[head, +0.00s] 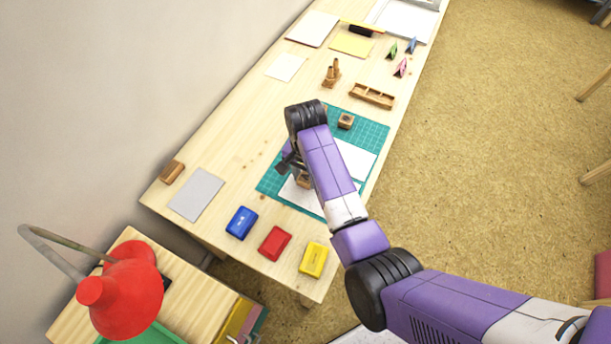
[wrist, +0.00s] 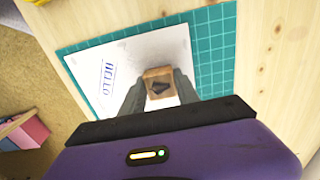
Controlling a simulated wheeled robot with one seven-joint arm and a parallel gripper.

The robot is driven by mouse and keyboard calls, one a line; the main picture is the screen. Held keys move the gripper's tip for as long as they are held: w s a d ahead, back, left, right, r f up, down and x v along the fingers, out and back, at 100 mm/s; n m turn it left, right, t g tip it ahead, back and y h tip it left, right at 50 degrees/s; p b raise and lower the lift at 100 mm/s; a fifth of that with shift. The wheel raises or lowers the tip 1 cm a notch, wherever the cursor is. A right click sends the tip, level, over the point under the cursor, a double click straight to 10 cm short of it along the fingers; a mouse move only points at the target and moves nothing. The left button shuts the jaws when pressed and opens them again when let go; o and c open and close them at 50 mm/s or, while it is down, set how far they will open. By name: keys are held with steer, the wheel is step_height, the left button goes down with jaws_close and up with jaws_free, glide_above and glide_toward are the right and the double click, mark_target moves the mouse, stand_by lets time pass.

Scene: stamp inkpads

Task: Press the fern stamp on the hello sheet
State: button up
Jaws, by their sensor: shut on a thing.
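My gripper (wrist: 158,92) is shut on a small wooden stamp (wrist: 158,81) with a dark mark on its top, which I take to be the fern stamp. The stamp is over the white hello sheet (wrist: 93,64), right of the blue word HELLO. I cannot tell whether it touches the paper. The sheet lies on a green cutting mat (wrist: 214,62). In the head view my arm partly covers the held stamp (head: 304,181), the sheet (head: 297,196) and the mat (head: 268,182). A second wooden stamp (head: 346,120) stands at the mat's far edge.
Blue (head: 241,222), red (head: 274,243) and yellow (head: 313,260) inkpads stand at the table's near end. Another white sheet (head: 356,160) lies on the mat. A wooden rack (head: 372,96) stands beyond it. A red lamp (head: 125,288) stands at lower left.

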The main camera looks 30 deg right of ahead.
steer(key=shift+f+b, duration=0.35)
steer(key=shift+f, duration=0.2)
stand_by(0.6)
steer(key=shift+s+f, duration=0.1)
steer(key=shift+f, duration=0.05)
stand_by(1.5)
steer(key=shift+r+p, duration=0.25)
steer(key=shift+p, duration=0.3)
steer(key=shift+r+p, duration=0.35)
steer(key=shift+r, duration=0.15)
step_height(320, 180, up, 3)
steer(key=p, duration=0.3)
steer(key=shift+r+p, duration=0.85)
steer(key=shift+r, duration=0.4)
